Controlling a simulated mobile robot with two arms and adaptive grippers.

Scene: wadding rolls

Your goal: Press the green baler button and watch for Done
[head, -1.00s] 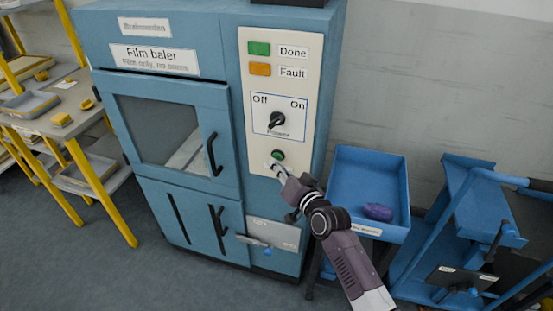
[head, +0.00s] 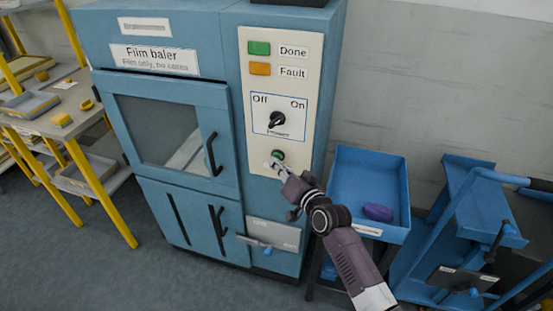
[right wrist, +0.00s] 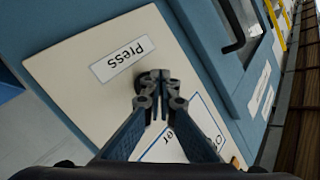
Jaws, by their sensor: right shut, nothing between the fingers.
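The blue film baler (head: 160,85) stands upright with a cream control panel (head: 257,105). The green button (head: 278,155) sits low on the panel, under the power knob (head: 277,119), which points toward On. My right gripper (head: 273,165) is shut and empty, its tips at the button's lower left edge in the head view. In the right wrist view the shut fingertips (right wrist: 157,82) cover most of a dark round button beside the Press label (right wrist: 123,58); I cannot tell whether they touch. The green Done lamp (head: 259,48) shows no clear glow. My left gripper is out of view.
A blue tray (head: 340,205) with a purple item (head: 378,212) stands right of the baler, close to my right arm. A blue cart (head: 470,215) is farther right. A yellow-legged table (head: 45,122) stands at left. Floor in front is clear.

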